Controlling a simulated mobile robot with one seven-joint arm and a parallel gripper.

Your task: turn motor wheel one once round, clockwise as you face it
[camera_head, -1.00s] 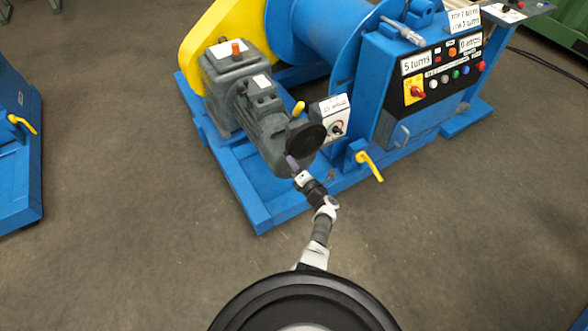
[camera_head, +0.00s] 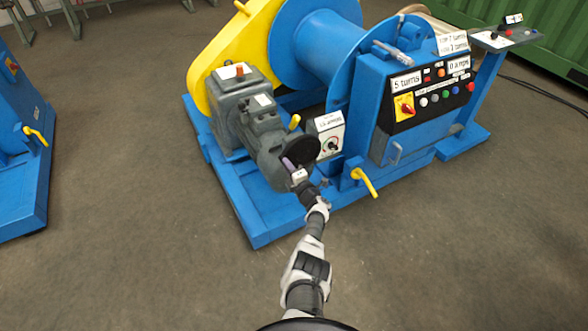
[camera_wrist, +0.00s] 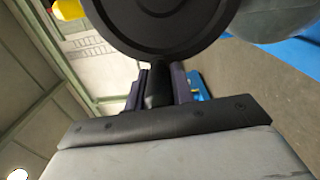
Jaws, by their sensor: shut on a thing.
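The motor wheel (camera_head: 304,149) is a black disc on the end of the grey motor (camera_head: 262,128). I see no number on it. It also shows close up at the top of the wrist view (camera_wrist: 160,22). My gripper (camera_head: 289,164) is at the wheel's lower left edge in the head view. In the wrist view, my gripper (camera_wrist: 158,88) is shut on a dark handle (camera_wrist: 158,86) that stands out from the wheel near its rim. The fingers hide part of the handle.
The blue winch frame (camera_head: 290,224) carries a yellow guard (camera_head: 228,45), a blue drum (camera_head: 318,45), a small dial box (camera_head: 328,138) and a control panel (camera_head: 430,97). A yellow lever (camera_head: 366,182) sticks out at the front. The floor in front is clear.

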